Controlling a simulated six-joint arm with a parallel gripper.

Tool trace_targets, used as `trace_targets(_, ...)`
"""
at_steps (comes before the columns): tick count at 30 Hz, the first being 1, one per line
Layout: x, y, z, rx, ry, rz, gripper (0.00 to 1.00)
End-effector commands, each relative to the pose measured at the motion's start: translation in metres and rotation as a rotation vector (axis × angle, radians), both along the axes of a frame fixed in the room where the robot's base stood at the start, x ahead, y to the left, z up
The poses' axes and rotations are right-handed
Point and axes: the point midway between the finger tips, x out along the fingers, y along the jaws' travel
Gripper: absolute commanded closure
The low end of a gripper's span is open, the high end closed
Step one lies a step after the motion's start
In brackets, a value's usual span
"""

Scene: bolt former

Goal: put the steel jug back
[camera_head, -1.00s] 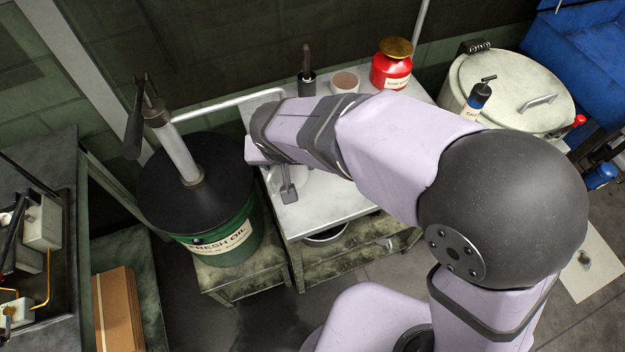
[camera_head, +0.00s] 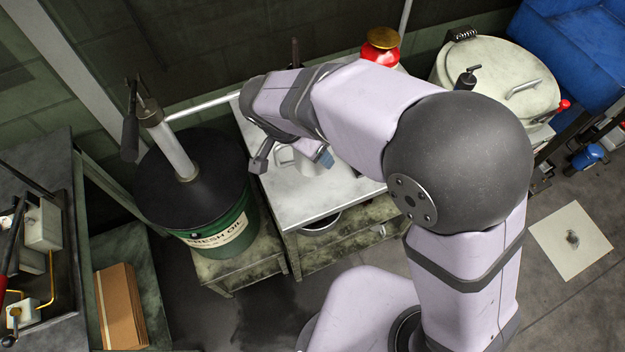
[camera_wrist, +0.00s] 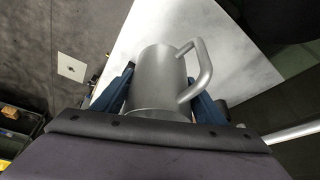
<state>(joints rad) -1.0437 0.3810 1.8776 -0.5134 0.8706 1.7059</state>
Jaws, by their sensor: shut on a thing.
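The steel jug (camera_wrist: 153,75) fills the middle of the wrist view, with its angular handle (camera_wrist: 205,70) on the right. My gripper (camera_wrist: 160,92) is shut on it, one blue finger on each side of the body. In the head view my gripper (camera_head: 325,158) is over the pale metal table top (camera_head: 300,205), and my arm hides much of the jug (camera_head: 308,166). I cannot tell whether the jug's base touches the table.
A green oil drum (camera_head: 225,230) with a pump (camera_head: 175,150) stands left of the table. A red can with a brass lid (camera_head: 380,45) stands at the back. A cream lidded drum (camera_head: 500,75) is to the right. The table's front is clear.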

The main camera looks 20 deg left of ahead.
Motion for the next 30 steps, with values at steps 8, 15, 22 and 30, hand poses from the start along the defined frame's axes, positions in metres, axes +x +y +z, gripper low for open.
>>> trace_targets(8,0.0,0.0,-0.013,-0.003,0.001,-0.008,0.67)
trace_targets(15,0.0,0.0,-0.046,-0.002,0.002,-0.007,0.67)
trace_targets(22,0.0,0.001,-0.058,0.001,-0.001,-0.008,0.67)
trace_targets(30,-0.001,-0.001,-0.076,-0.003,0.002,-0.006,0.67)
